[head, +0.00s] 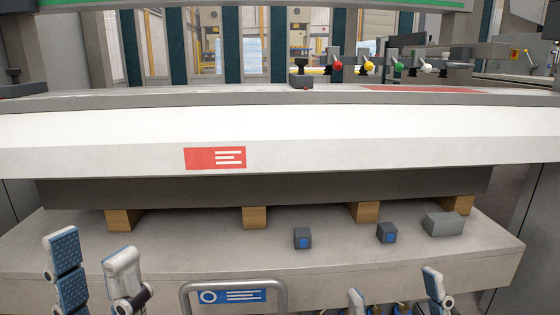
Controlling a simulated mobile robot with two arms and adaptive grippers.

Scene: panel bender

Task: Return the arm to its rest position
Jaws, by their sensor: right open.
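My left gripper (92,245) is at the lower left, in front of the machine's grey bed. Its two fingers point up and stand apart, with a blue pad showing on the left one, and nothing is between them. My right gripper (394,283) is at the bottom, right of the middle. Its fingers are spread wide and empty, with only their upper parts in view. The rest of both arms is below the picture or hidden, and no marker of a rest position shows.
The grey bed (190,245) carries wooden blocks (255,217), two small dark cubes with blue faces (303,238) (387,233) and a grey block (443,224). A white beam (330,135) spans above. A grey handle frame (283,298) with a blue sign (232,296) stands between my grippers.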

